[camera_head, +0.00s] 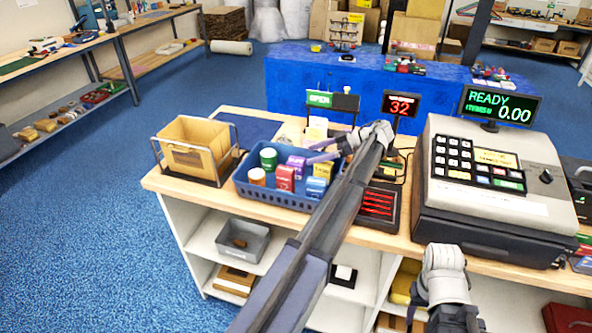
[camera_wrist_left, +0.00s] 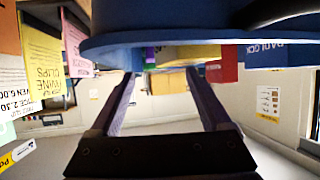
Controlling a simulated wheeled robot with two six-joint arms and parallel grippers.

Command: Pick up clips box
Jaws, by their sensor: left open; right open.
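A blue basket (camera_head: 275,196) on the counter holds several small goods: a purple box (camera_head: 296,165), a yellow box (camera_head: 322,169), a red box (camera_head: 286,178), a blue box (camera_head: 316,187) and round tins. I cannot read which box is the clips box. In the left wrist view a blue box (camera_wrist_left: 262,54) reads "PADLOCK". My left gripper (camera_head: 316,152) is open and empty at the basket's back right, by the purple and yellow boxes; its fingers also show in the left wrist view (camera_wrist_left: 162,76). My right gripper (camera_head: 452,318) is low at the counter's front edge, its fingertips hardly visible.
A cash register (camera_head: 490,190) stands right of the basket, with a red number display (camera_head: 401,104) behind. Hanging labels (camera_wrist_left: 42,62), one reading "TWINE CLIPS", show in the left wrist view.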

